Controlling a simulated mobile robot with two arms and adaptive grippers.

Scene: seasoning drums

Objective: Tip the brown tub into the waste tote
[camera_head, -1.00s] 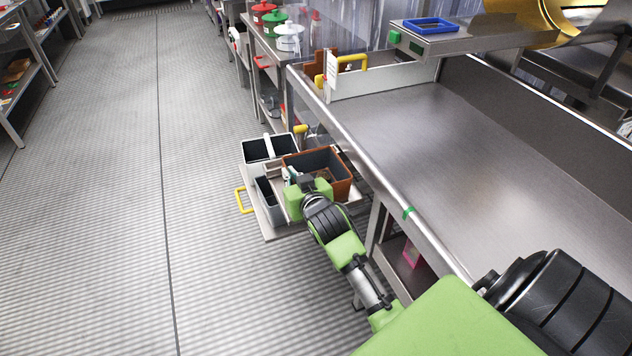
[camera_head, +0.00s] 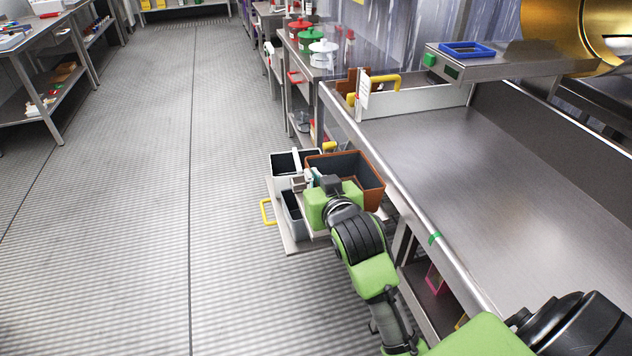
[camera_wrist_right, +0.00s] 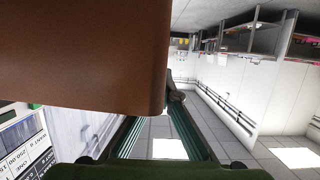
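The brown tub (camera_head: 366,187) shows in the head view beside the workbench, open side up, dark inside. It is among bins over a low tray. My right gripper (camera_head: 312,179) is at its near left side, close to its rim; the green wrist hides part of the tub. In the right wrist view a brown wall (camera_wrist_right: 85,55) fills the upper left, very close, with a dark finger part beside its corner. Whether the fingers close on the tub is hidden. I cannot pick out the waste tote for certain. My left gripper is out of view.
A white-rimmed dark bin (camera_head: 283,165) and a narrow grey bin (camera_head: 293,214) stand left of the tub on the tray (camera_head: 289,243), which has a yellow handle (camera_head: 267,211). The steel workbench (camera_head: 450,190) is bare in its middle. The floor to the left is clear.

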